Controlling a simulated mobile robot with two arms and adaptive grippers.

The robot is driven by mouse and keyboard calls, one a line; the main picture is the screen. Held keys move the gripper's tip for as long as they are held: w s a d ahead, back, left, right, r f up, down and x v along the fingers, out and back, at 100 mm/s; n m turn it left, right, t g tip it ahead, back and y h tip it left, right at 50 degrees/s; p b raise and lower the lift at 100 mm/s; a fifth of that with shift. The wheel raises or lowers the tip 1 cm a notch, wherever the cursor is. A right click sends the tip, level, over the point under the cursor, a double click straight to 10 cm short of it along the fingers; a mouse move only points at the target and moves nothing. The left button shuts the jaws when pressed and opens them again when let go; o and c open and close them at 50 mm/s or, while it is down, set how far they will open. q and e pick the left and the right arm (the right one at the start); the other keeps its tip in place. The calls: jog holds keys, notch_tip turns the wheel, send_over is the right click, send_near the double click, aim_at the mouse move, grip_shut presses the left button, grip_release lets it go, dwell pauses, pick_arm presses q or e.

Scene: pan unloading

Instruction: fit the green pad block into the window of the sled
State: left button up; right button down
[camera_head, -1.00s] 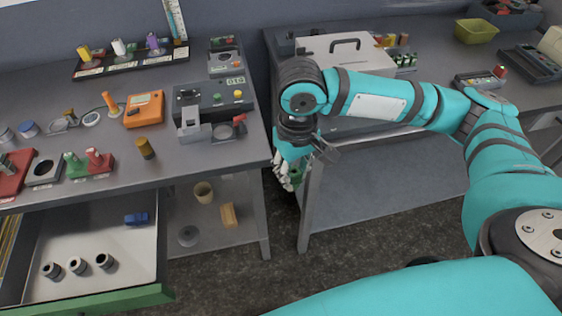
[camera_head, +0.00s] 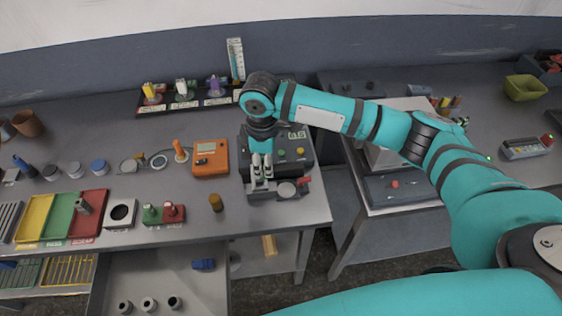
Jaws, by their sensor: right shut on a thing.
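My right gripper (camera_head: 262,166) points down over the front left of a dark grey tester (camera_head: 289,172) on the left bench. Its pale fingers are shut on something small. The earlier frame shows a bit of green at the fingertips, likely the green pad block, but now the held thing is hidden by the fingers. The fingertips are just above or at a light grey part (camera_head: 262,187) at the tester's front, which may be the sled. I cannot make out its window or whether anything touches it. My left gripper is not in view.
A red lever (camera_head: 304,181) and round disc (camera_head: 287,190) sit just right of the fingers. An open drawer (camera_head: 190,285) juts out below the bench.

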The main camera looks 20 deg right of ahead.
jog(key=shift+w+a+r+n+p, duration=0.35)
jog(key=shift+r+n, duration=0.05)
jog(key=shift+n, duration=0.1)
jog(key=shift+w+a+f+n, duration=0.1)
jog(key=shift+w+a+n, duration=0.1)
jog(key=shift+w+n, duration=0.15)
notch_tip(320, 180, down, 4)
jog(key=b, duration=0.4)
jog(key=shift+w+a+n, duration=0.1)
jog(key=shift+w+n, duration=0.05)
jog(key=shift+n, duration=0.1)
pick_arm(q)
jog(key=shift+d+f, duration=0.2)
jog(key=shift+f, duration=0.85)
pick_arm(e)
jog(key=shift+f, duration=0.35)
pick_arm(q)
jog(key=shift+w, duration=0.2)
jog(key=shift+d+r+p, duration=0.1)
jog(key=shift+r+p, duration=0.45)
jog(key=shift+p, duration=0.05)
